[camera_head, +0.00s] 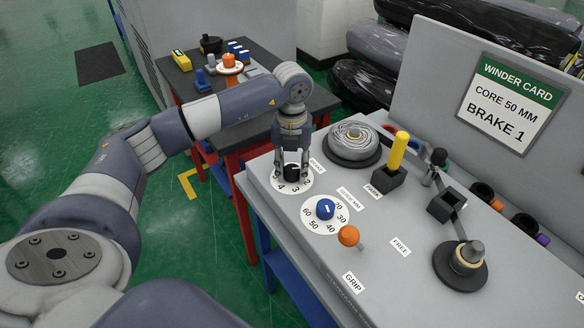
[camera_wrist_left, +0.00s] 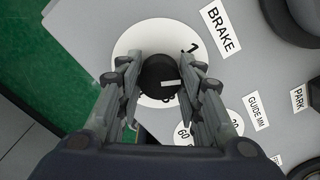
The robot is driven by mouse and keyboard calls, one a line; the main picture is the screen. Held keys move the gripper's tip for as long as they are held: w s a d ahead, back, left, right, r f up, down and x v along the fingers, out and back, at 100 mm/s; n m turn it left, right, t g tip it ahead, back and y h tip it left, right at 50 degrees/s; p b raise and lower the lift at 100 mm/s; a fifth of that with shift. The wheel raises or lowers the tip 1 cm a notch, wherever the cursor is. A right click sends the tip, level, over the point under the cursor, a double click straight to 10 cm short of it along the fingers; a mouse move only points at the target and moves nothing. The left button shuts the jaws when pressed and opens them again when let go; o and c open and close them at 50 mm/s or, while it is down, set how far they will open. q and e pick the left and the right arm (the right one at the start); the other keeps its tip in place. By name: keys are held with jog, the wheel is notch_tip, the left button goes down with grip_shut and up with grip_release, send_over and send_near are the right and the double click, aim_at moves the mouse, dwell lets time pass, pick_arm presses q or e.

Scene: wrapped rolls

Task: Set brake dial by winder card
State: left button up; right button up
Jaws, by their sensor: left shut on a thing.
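The brake dial is a black knob (camera_wrist_left: 157,72) on a white disc (camera_wrist_left: 126,45), beside the BRAKE label (camera_wrist_left: 221,29). My left gripper (camera_head: 292,172) is shut around the knob from above, one finger on each side. In the left wrist view the knob's white mark points to the right, between the fingers, and is not lined up with the 1. In the head view the 4, 3 and 2 show on the disc (camera_head: 279,183); the gripper hides the rest. The winder card (camera_head: 510,103) reads CORE 50 MM, BRAKE 1. My right gripper is not in view.
The blue guide dial (camera_head: 325,209) and an orange grip knob (camera_head: 349,236) sit close in front. A wrapped roll (camera_head: 353,140) and a yellow handle (camera_head: 398,150) stand to the right. A dark side table (camera_head: 258,92) with small parts is behind my left arm.

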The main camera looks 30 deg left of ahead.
aim_at(292, 169)
pick_arm(q)
jog(key=n, duration=0.5)
jog(key=shift+w+r, duration=0.1)
jog(key=shift+r, duration=0.05)
jog(key=shift+n, duration=0.3)
dwell(0.3)
jog(key=o, duration=1.1)
jog(key=shift+c, duration=0.2)
notch_tip(292, 169, up, 12)
